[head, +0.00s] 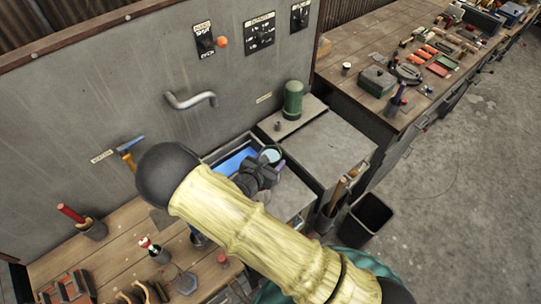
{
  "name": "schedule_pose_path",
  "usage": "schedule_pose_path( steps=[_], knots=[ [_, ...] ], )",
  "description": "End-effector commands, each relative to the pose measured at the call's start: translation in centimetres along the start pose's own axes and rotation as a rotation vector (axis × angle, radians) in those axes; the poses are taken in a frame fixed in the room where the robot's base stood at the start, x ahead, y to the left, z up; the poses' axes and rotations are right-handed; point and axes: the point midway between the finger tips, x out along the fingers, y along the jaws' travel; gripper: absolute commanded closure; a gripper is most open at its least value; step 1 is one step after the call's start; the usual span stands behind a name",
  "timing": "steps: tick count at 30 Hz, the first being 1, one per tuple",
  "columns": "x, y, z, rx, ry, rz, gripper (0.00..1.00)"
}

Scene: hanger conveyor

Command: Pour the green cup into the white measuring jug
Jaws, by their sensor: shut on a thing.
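A green cup (270,154) with a pale round opening shows just beyond my gripper (266,169), over the sink-like basin at the middle of the head view. My gripper is shut on the cup. The fingers and wrist hide its lower part, so I cannot tell its tilt well or see what is in it. I cannot make out a white measuring jug; my arm covers much of the lower middle of the view, including part of the basin and bench.
The basin holds a blue surface (235,161). A green canister (293,100) stands on the ledge behind it, and a bent pipe (190,100) juts from the grey panel. A black bin (366,217) stands at right. Tools crowd the benches; the right floor is clear.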

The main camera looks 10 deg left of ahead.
Motion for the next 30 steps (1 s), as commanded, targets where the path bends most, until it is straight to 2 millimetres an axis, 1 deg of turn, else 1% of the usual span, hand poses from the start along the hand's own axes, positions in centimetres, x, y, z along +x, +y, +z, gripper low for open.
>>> schedule_pose_path(
  steps=[8, 20, 26, 30],
  knots=[
    [0.2, -0.1, -0.3, -0.015, -0.011, -0.007, 0.72],
    [1.2, -0.6, -2.1, -0.142, -0.081, -0.054, 0.72],
    [0.9, -0.9, -1.3, -0.294, -0.164, -0.108, 0.72],
    [0.9, -0.9, -1.2, -0.301, -0.166, -0.110, 0.72]
  ],
)
